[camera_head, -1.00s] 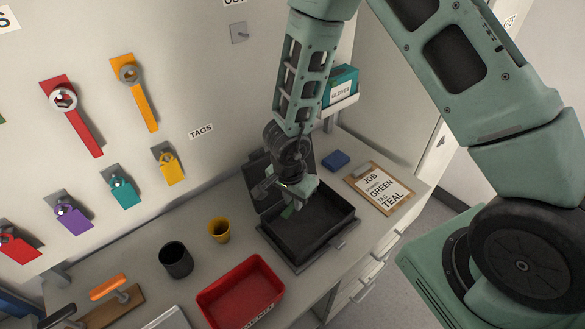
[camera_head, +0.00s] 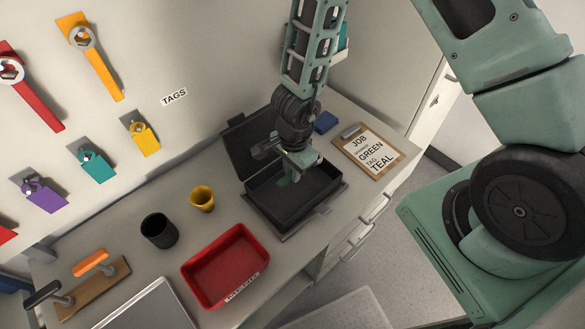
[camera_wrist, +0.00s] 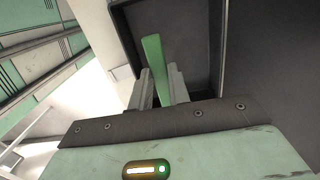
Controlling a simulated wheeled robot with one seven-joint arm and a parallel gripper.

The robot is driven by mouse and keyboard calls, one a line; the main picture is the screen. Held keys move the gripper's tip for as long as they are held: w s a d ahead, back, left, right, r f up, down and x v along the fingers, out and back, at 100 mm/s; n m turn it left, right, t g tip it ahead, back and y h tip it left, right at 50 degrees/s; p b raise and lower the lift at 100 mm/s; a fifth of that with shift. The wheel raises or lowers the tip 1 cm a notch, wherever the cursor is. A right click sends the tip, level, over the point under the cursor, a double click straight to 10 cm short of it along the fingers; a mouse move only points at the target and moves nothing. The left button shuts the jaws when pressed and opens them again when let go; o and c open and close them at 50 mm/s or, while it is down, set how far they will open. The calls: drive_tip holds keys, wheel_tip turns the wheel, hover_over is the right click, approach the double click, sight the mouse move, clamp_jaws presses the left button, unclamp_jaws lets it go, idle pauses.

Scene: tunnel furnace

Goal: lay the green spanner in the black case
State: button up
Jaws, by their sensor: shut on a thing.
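The black case (camera_head: 310,205) stands open on the bench, its lid (camera_head: 237,148) raised at the back left. My gripper (camera_head: 291,176) is over the inside of the case, pointing down. It is shut on the green spanner (camera_wrist: 155,62). In the wrist view the spanner's green end sticks out past the fingers (camera_wrist: 162,88), with the dark inside of the case (camera_wrist: 197,45) behind it. In the head view only a small green bit of the spanner (camera_head: 284,182) shows below my gripper. I cannot tell whether it touches the case floor.
A clipboard (camera_head: 368,151) and a blue box (camera_head: 326,122) lie to the right and behind. Spanners and tags hang on the wall.

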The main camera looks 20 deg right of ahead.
drive_tip(key=b, duration=0.5)
hover_over(292, 201)
drive_tip(key=shift+f, duration=2.45)
drive_tip(key=shift+f+b, duration=3.05)
drive_tip(key=shift+f, duration=0.6)
drive_tip(key=o, duration=1.4)
drive_tip(key=shift+r, duration=0.2)
drive_tip(key=shift+r+p, duration=1.9)
drive_tip(key=shift+p, duration=0.45)
drive_tip(key=shift+r, duration=0.1)
